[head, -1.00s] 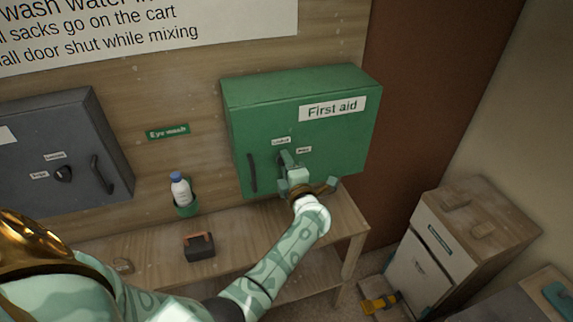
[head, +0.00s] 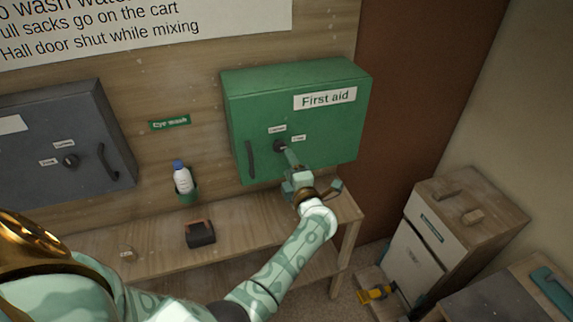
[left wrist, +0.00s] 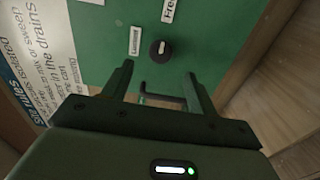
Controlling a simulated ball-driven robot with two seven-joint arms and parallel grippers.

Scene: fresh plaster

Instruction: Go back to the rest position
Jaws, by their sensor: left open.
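My left gripper (head: 313,168) is open and empty, in front of the green first aid cabinet (head: 345,130). Its two fingers show spread apart in the left wrist view (left wrist: 158,72), with nothing between them. The cabinet's dark round knob (head: 279,146) sits between two small labels. In the left wrist view the knob (left wrist: 160,49) lies ahead of the fingertips, clear of them. The cabinet door is shut, with a dark bar handle (head: 250,160) at its left. My right gripper is not in view.
A wooden bench (head: 110,250) below carries a dark box with a brown handle (head: 200,233). An eye wash bottle (head: 183,179) hangs in a holder on the wall. A grey cabinet (head: 50,140) is at left. A small wooden-topped cabinet (head: 425,262) stands at right.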

